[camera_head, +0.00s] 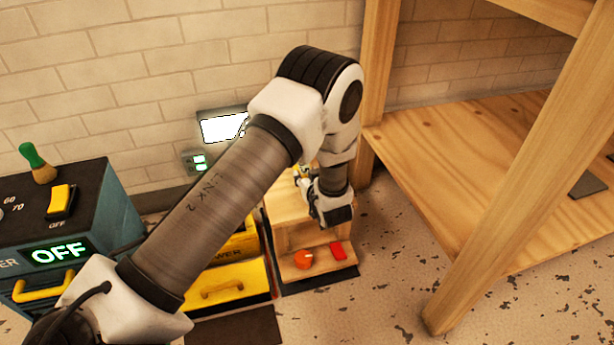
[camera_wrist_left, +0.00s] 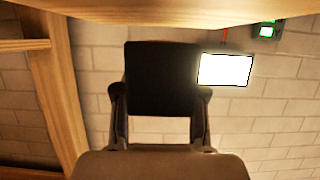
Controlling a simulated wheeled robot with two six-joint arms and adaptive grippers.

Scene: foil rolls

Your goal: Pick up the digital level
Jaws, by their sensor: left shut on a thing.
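My left gripper (camera_head: 318,203) is low over the wooden box with the orange knob, in front of the brick wall. In the left wrist view its two fingers (camera_wrist_left: 160,94) stand on either side of a dark, flat-faced block, which I take to be the digital level (camera_wrist_left: 161,70). The gripper is shut on it. In the head view the gripper and wrist hide most of what is held, and a small yellow patch shows beside the fingers. My right gripper is in neither view.
The wooden box (camera_head: 287,238) bears an orange knob (camera_head: 303,259) and a red switch (camera_head: 338,250). A yellow drawer unit (camera_head: 222,283) stands to its left, then a teal unit reading OFF (camera_head: 122,217). A wooden shelf frame (camera_head: 470,235) stands at right. A bright panel (camera_head: 221,128) is on the wall.

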